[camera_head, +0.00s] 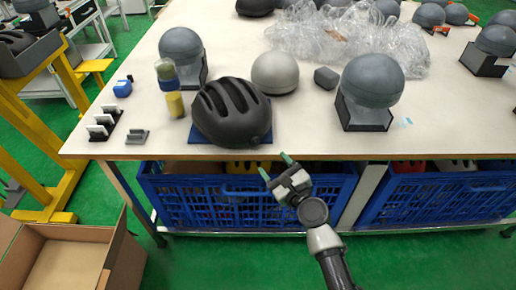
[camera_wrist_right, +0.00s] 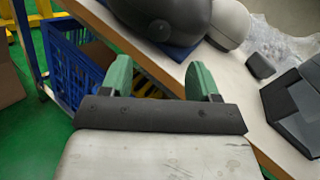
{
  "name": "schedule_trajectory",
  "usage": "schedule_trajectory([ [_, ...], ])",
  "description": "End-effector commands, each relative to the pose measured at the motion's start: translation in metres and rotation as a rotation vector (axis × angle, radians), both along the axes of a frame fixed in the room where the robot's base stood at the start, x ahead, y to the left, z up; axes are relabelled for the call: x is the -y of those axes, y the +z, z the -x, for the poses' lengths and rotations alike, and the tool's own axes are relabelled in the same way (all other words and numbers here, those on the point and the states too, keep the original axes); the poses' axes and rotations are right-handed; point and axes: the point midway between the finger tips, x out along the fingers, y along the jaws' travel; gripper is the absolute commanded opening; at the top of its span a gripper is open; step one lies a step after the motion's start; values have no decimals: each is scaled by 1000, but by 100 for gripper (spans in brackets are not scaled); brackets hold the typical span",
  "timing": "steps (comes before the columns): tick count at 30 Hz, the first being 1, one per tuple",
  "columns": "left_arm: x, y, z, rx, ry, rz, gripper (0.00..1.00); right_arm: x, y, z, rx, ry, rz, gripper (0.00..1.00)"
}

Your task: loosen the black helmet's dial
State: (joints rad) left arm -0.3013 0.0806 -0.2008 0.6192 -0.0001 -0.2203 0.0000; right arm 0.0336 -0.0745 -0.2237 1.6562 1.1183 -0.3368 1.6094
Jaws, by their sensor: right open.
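The black helmet (camera_head: 232,110) sits on a blue mat (camera_head: 200,137) near the table's front edge, left of the middle. A small round light spot at its lower front right, perhaps the dial (camera_head: 256,140), faces the edge. In the right wrist view the helmet (camera_wrist_right: 170,15) is at the top, with a small round knob-like dial (camera_wrist_right: 160,30) on its near side. My right gripper (camera_head: 275,167) is open and empty, in front of the table edge and below the helmet, apart from it. Its green fingertips (camera_wrist_right: 161,80) point toward the table. My left gripper is not in view.
The table (camera_head: 300,135) carries grey headforms on black stands (camera_head: 370,85), a pale dome (camera_head: 275,73), a small dark block (camera_head: 326,78) and clear plastic wrap (camera_head: 345,40). Blue crates (camera_head: 250,208) stand under the table. A cardboard box (camera_head: 65,255) is at lower left.

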Motion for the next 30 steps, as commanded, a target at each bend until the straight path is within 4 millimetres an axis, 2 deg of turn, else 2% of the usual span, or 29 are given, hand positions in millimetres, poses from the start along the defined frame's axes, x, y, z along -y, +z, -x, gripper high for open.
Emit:
schedule_trajectory([
  [6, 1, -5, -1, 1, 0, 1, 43, -23, 0, -38, 2, 2, 3, 61],
  [13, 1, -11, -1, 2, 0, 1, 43, -40, -1, -68, 2, 1, 5, 61],
  [18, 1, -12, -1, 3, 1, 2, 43, -46, -1, -77, 0, 1, 6, 61],
  [26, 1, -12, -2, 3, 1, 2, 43, -46, 0, -78, 1, 1, 6, 61],
  [30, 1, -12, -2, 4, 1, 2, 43, -46, 0, -78, 0, 0, 7, 43],
])
